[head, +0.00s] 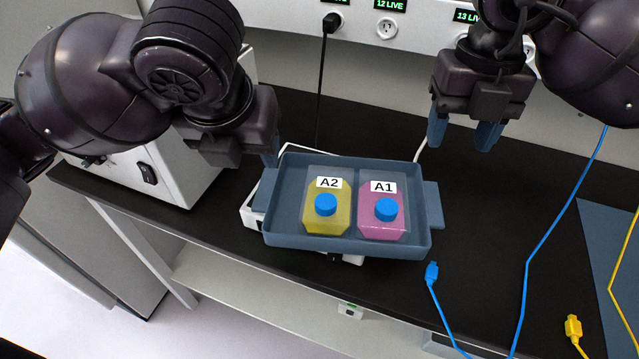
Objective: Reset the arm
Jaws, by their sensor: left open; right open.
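My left gripper (268,172) is at the left end of the blue-grey tray (290,243), its blue fingers close to the tray's left handle. I cannot tell whether they touch it. My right gripper (462,133) is open and empty, held above the bench to the upper right of the tray, clear of it. The tray holds a yellow bottle labelled A2 (327,222) and a pink bottle labelled A1 (381,224), both with blue caps.
The tray rests over a white device (250,212) on the black bench (480,220). A white machine (190,165) stands at left. Wall sockets (387,27) line the back. A blue cable plug (432,272) and a yellow plug (573,328) lie at right.

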